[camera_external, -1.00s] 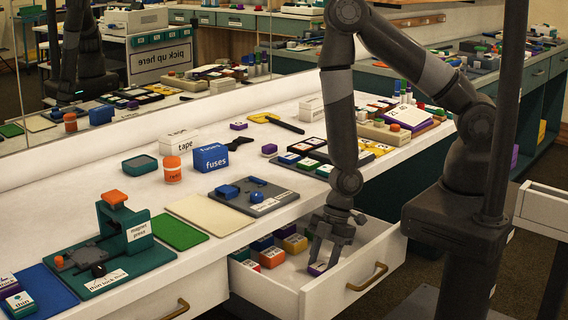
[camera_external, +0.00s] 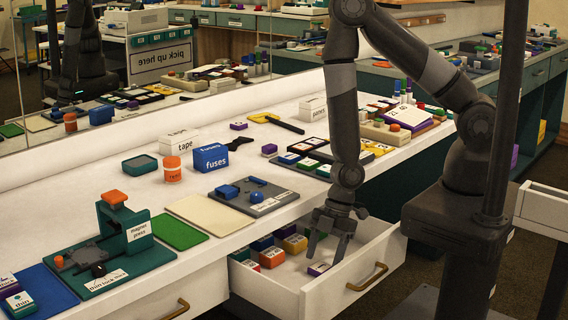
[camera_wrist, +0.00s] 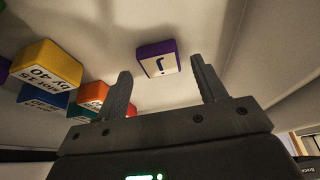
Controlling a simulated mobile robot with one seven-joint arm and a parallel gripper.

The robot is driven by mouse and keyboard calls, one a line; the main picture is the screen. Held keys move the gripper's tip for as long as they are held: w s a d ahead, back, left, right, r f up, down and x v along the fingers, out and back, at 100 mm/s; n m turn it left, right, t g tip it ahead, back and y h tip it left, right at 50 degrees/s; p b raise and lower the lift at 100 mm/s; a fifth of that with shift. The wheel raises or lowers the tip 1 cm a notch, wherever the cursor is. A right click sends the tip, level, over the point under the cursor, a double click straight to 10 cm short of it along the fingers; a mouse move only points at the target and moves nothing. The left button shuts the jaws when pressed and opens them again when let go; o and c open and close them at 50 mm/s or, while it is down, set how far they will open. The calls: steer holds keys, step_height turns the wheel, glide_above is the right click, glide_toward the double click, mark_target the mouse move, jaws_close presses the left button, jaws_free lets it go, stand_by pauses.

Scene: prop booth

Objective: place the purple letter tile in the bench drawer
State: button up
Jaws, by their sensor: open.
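The purple letter tile (camera_external: 318,268) lies on the floor of the open bench drawer (camera_external: 358,292). In the wrist view the tile (camera_wrist: 157,59) shows a white face with a dark letter and purple edges, beyond and between my fingertips. My gripper (camera_external: 328,256) points down inside the drawer, just above the tile. In the wrist view my gripper (camera_wrist: 160,88) has its fingers wide apart with nothing between them. The tile looks clear of both fingers.
Several coloured boxes fill the drawer's left and back part, including a yellow one (camera_wrist: 48,66) and an orange one (camera_wrist: 92,94). The drawer floor around the tile is bare. The counter (camera_external: 270,235) edge overhangs the drawer's back.

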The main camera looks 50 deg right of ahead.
steer(key=v, duration=1)
steer(key=shift+r, duration=0.2)
stand_by(0.3)
steer(key=w+d+r+m+t+h, duration=0.2)
steer(key=w+d+r+m, duration=0.25)
steer(key=d+r, duration=0.4)
steer(key=w+d+r+m+t+h, duration=0.25)
steer(key=w+d+r, duration=0.4)
steer(key=r, duration=0.35)
steer(key=s+d+r+m, duration=0.5)
steer(key=d+r, duration=0.1)
steer(key=r, duration=0.2)
steer(key=s+d+r+m+t, duration=0.1)
steer(key=s+d+r+m, duration=0.3)
steer(key=d+r+m, duration=0.2)
step_height(320, 180, up, 2)
steer(key=shift+s+d+r, duration=0.2)
steer(key=shift+s+d, duration=0.2)
steer(key=shift+d, duration=0.4)
